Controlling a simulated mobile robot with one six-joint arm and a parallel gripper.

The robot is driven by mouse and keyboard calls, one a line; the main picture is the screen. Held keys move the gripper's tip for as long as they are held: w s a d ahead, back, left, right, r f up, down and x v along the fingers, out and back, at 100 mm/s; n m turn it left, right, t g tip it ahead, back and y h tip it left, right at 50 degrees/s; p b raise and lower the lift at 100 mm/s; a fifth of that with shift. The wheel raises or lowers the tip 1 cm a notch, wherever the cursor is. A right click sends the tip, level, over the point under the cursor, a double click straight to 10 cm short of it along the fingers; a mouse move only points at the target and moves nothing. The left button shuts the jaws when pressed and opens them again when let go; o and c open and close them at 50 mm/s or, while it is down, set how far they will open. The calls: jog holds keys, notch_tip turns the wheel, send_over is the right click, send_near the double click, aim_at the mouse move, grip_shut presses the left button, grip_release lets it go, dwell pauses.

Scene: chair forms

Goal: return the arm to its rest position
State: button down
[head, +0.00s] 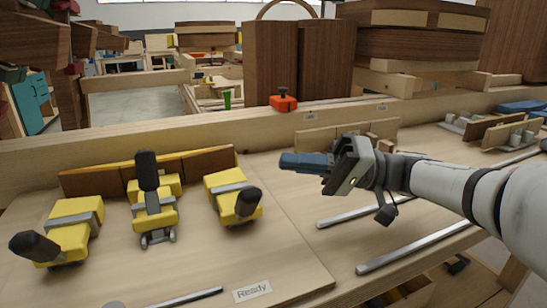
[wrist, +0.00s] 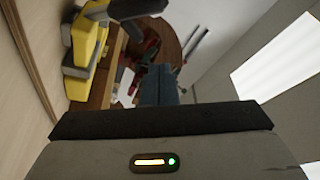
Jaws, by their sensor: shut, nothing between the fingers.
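My gripper (head: 306,162) is shut and empty in the head view. Its blue fingers point left, above the wooden bench, and the arm reaches in from the right edge. In the wrist view the blue fingertips (wrist: 160,85) show at the middle, behind the dark edge of the gripper body. Nothing is between the fingers. The gripper is apart from the yellow clamp-like tools to its left.
Yellow tools with black handles (head: 232,197) stand on a board at the left, by a "Ready" label (head: 253,291). Metal rods (head: 420,246) lie below my arm. A wooden rail (head: 130,134) runs behind, with an orange item (head: 284,103) on it.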

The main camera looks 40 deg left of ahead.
jog(key=d+f+m+t+h+p, duration=0.2)
jog(key=d+m+t+h+p, duration=0.2)
jog(key=d, duration=1.1)
jog(key=w+d+f+m+t+h+p, duration=0.1)
jog(key=d+m+t+h+p, duration=0.3)
jog(key=d, duration=1.1)
jog(key=w+d+f+m+t+h+p, duration=0.1)
jog(key=d+f+m+t+h+p, duration=0.2)
jog(key=d+m+t+p, duration=0.4)
jog(key=d+t+h+p, duration=0.1)
jog(key=d+t+p, duration=0.2)
jog(key=d, duration=0.5)
jog(key=shift+d+m+p, duration=0.25)
jog(key=shift+m+p, duration=0.05)
jog(key=shift+p, duration=0.6)
